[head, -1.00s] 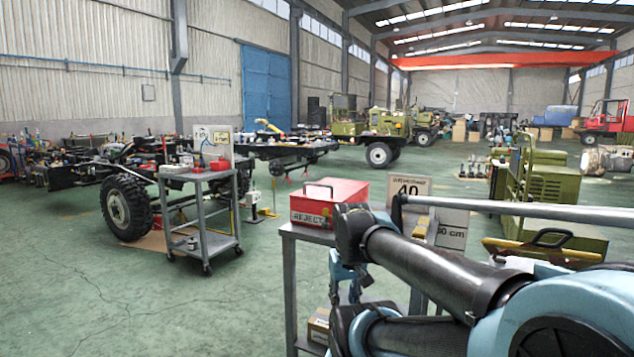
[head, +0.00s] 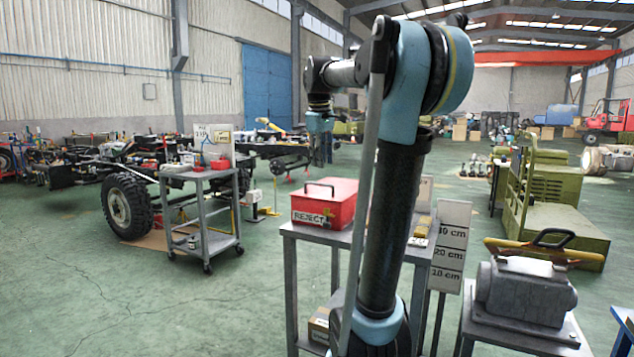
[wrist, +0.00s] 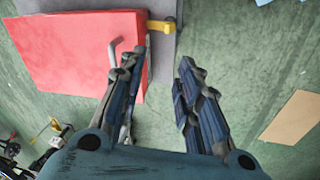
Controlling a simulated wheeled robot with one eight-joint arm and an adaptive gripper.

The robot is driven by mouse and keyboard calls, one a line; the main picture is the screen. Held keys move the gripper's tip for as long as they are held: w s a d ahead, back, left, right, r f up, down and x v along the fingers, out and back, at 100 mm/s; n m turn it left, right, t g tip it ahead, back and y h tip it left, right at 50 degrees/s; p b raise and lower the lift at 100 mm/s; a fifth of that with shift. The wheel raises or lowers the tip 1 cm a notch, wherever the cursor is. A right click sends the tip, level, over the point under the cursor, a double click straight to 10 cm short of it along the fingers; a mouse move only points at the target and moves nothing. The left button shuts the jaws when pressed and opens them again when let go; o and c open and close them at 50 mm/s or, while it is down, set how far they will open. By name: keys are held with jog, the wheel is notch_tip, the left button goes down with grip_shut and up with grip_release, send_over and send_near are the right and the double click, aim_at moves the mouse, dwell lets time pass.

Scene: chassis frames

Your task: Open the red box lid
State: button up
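The red box (head: 342,207) with a REJECT label stands on a grey metal table (head: 300,232). Its lid (head: 345,187) appears shut and carries a dark handle (head: 319,187). My gripper (head: 322,155) hangs above the box, pointing down, with a gap below it. In the wrist view my gripper (wrist: 160,64) is open, its two fingers apart with nothing between them. The red box (wrist: 65,60) lies to the left there. A grey handle part (wrist: 114,52) shows beside the left fingertip, which partly hides it. A yellow piece (wrist: 160,27) sticks out by the box's edge.
A height sign (head: 450,245) marked in cm stands right of the table. A grey motor-like block (head: 525,290) sits on a stand at the right. A tool cart (head: 205,180) and a truck chassis with a wheel (head: 127,206) are at the left. Open green floor lies between.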

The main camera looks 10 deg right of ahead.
jog(key=w+a+r+n, duration=0.1)
jog(key=w+r, duration=0.2)
jog(key=w, duration=0.2)
jog(key=w+r+n, duration=0.2)
jog(key=w+r, duration=0.2)
jog(key=w, duration=0.2)
jog(key=f, duration=0.5)
jog(key=w+d+f, duration=0.1)
jog(key=f, duration=0.5)
jog(key=w+f, duration=0.1)
jog(key=f, duration=0.5)
jog(key=shift+w+d+f, duration=0.15)
jog(key=shift+d, duration=0.2)
grip_shut()
